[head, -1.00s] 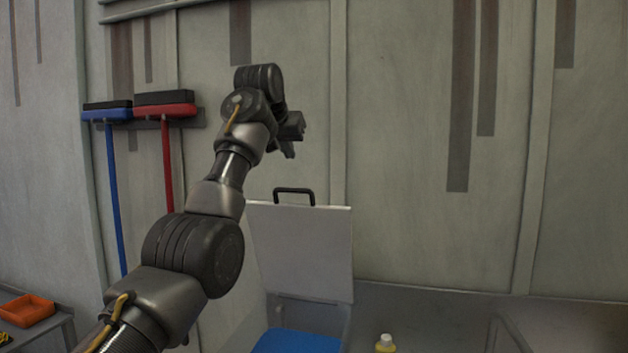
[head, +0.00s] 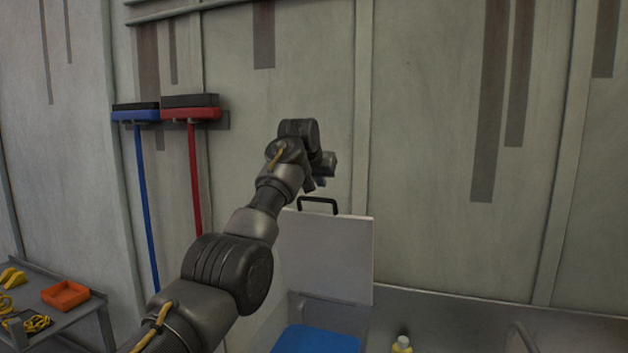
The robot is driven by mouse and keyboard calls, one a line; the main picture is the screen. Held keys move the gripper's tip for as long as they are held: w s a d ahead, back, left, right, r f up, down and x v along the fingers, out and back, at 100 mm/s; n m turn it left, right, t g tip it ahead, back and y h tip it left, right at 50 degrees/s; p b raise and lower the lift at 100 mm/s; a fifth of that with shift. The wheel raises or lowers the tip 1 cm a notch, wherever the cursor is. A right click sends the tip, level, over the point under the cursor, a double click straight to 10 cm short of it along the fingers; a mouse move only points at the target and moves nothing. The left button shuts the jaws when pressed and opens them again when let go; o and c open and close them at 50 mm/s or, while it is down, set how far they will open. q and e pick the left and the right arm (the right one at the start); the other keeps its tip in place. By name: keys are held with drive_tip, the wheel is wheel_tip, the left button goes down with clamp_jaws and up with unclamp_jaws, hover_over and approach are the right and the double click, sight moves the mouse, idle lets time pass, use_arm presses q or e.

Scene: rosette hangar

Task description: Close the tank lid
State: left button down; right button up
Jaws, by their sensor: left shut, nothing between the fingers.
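The tank lid (head: 328,256) is a pale grey panel standing upright, open, with a black handle (head: 318,201) on its top edge. Below it the tank (head: 327,312) shows a grey wall and a blue surface (head: 316,340) inside; its lower part is cut off by the picture's bottom edge. My left gripper (head: 316,186) is just above the handle in the picture, shut and empty, partly hidden by its own wrist. Whether it touches the handle cannot be told. My right gripper is not in view.
A bottle with a yellow cap (head: 402,343) stands right of the tank. A blue broom (head: 146,200) and a red broom (head: 194,170) hang on the wall. A side table at left holds an orange tray (head: 65,295) and yellow items (head: 32,323).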

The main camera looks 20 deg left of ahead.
use_arm(q)
drive_tip(key=shift+s+d+f, duration=0.25)
drive_tip(key=shift+s+f, duration=0.3)
drive_tip(key=shift+s, duration=0.05)
drive_tip(key=shift+s+f, duration=0.25)
drive_tip(key=shift+s, duration=0.15)
drive_tip(key=shift+s+a+f, duration=0.2)
drive_tip(key=shift+s+a, duration=0.05)
drive_tip(key=shift+s, duration=0.25)
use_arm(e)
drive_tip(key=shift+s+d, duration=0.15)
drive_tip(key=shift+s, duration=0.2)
use_arm(q)
drive_tip(key=shift+d, duration=0.15)
